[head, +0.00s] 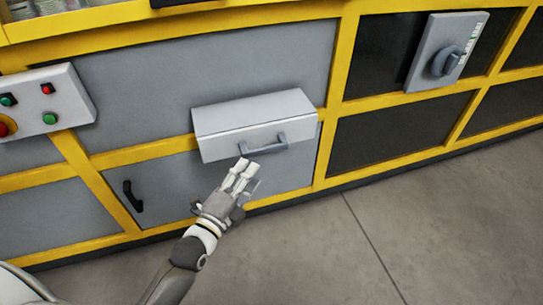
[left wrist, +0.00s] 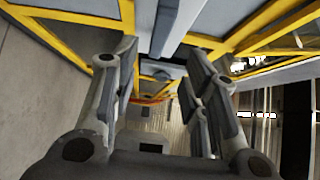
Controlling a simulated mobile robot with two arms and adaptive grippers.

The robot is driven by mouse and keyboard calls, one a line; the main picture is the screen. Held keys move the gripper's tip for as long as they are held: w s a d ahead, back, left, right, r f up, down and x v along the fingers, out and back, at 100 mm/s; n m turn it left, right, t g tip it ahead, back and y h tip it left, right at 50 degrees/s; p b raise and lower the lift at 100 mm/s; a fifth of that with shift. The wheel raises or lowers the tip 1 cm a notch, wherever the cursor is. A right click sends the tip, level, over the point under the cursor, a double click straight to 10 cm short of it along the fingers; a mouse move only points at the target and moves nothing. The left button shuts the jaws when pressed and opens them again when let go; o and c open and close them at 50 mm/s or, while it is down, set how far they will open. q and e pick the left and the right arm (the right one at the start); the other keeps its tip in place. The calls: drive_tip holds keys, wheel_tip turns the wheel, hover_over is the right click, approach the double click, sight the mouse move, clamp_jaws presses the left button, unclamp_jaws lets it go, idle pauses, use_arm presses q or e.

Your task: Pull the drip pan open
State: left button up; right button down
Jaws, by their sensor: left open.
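The drip pan (head: 235,118) is a light grey box-shaped drawer on the front of the yellow-framed machine, with a grey bar handle (head: 264,146) low on its front face. It sticks out from the grey panels around it. My left gripper (head: 245,172) is open, just below and slightly left of the handle in the head view. In the left wrist view, the open fingers of my left gripper (left wrist: 160,78) stand apart, with grey and yellow machine parts beyond them. I cannot tell whether the fingers touch the handle. My right gripper is not in view.
A control box with red and green buttons (head: 46,100) is at the left. A lower panel has a black handle (head: 133,196). A grey switch box with a rotary knob (head: 445,62) is at the upper right. The grey floor (head: 400,220) in front is clear.

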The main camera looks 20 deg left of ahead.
sight(264, 152)
use_arm(q)
drive_tip(key=w, duration=0.3)
drive_tip(key=w+d, duration=0.1)
drive_tip(key=w, duration=0.1)
drive_tip(key=w+b, duration=0.1)
drive_tip(key=w, duration=0.2)
drive_tip(key=shift+w+d+f, duration=0.1)
drive_tip(key=shift+w+d, duration=0.2)
drive_tip(key=shift+w, duration=0.05)
drive_tip(key=shift+w+d, duration=0.15)
drive_tip(key=shift+w, duration=0.65)
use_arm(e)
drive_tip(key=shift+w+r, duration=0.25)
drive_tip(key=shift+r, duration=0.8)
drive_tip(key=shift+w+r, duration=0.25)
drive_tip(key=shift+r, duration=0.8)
use_arm(q)
clamp_jaws()
